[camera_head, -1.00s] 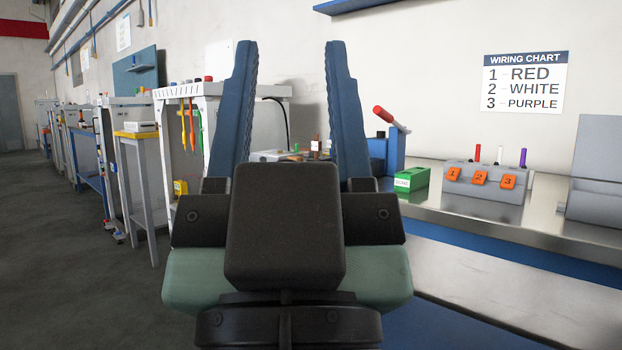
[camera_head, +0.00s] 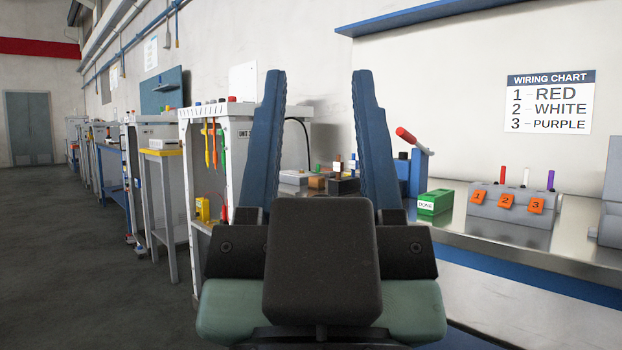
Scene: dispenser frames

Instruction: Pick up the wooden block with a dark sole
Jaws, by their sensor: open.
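My gripper (camera_head: 320,76) is open and empty, its two blue fingers pointing up and away in the middle of the view. Through the gap between them, well beyond the fingers, the far part of the workbench shows. A small brown block (camera_head: 317,183) sits there and may be the wooden block. It is too small to tell whether it has a dark sole. A dark box (camera_head: 345,187) stands just right of it, partly behind the right finger. A light grey box (camera_head: 294,177) is on its left, beside the left finger.
The metal workbench (camera_head: 466,232) runs along the right wall. On it are a green box marked DONE (camera_head: 435,202), a grey block with orange number tags (camera_head: 512,204) and a red-handled lever (camera_head: 408,137). A white cabinet (camera_head: 228,150) stands left. Open floor (camera_head: 90,260) lies further left.

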